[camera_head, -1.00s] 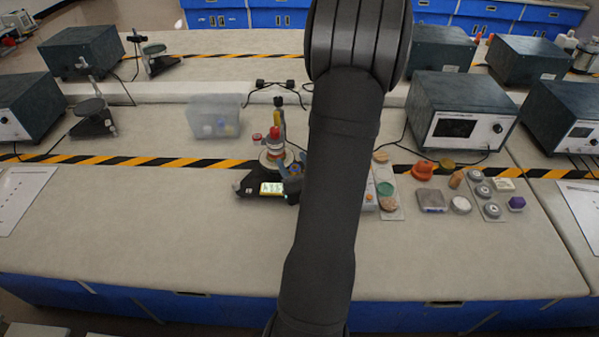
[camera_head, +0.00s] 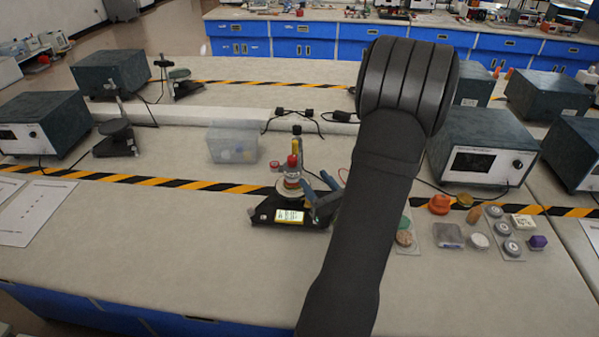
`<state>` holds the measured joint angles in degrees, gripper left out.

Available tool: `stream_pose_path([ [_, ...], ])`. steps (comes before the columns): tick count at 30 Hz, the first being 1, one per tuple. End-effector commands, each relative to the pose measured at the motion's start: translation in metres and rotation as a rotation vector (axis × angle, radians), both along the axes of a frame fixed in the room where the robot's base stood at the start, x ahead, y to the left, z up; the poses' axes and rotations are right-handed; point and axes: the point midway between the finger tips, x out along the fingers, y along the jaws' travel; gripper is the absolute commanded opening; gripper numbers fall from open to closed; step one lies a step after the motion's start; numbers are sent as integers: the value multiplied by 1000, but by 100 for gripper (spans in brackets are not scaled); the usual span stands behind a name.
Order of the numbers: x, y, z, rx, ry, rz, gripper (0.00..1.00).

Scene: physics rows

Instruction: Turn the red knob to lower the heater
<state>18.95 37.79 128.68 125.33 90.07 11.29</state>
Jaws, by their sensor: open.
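The heater (camera_head: 265,213) is a low black unit with a lit yellow-green display (camera_head: 290,216) on its front and a pale round plate on top. A stacked red and yellow item (camera_head: 292,170) stands upright on the plate. I cannot make out the red knob for certain; a knob on the heater's right side could be hidden by my gripper. My gripper (camera_head: 314,180) shows as blue-grey fingers at the heater's right side, partly behind my dark arm. The fingers are apart and nothing shows between them. I cannot tell whether they touch the heater.
A clear plastic bin (camera_head: 232,143) stands behind and left of the heater. A small red-topped item (camera_head: 275,164) is behind the heater. Orange, white and purple small items, with a grey box (camera_head: 448,235), lie to the right. The bench in front of the heater is clear.

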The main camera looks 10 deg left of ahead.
Motion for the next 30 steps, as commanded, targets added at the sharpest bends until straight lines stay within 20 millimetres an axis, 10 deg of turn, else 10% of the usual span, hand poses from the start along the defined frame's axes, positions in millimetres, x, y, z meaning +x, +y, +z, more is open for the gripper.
stream_pose_path([
  [12, 90, -37, 9, 19, -112, 614, 47],
  [22, 113, -89, -12, -106, 25, 951, 47],
  [30, 115, -87, -15, -132, 61, 997, 47],
])
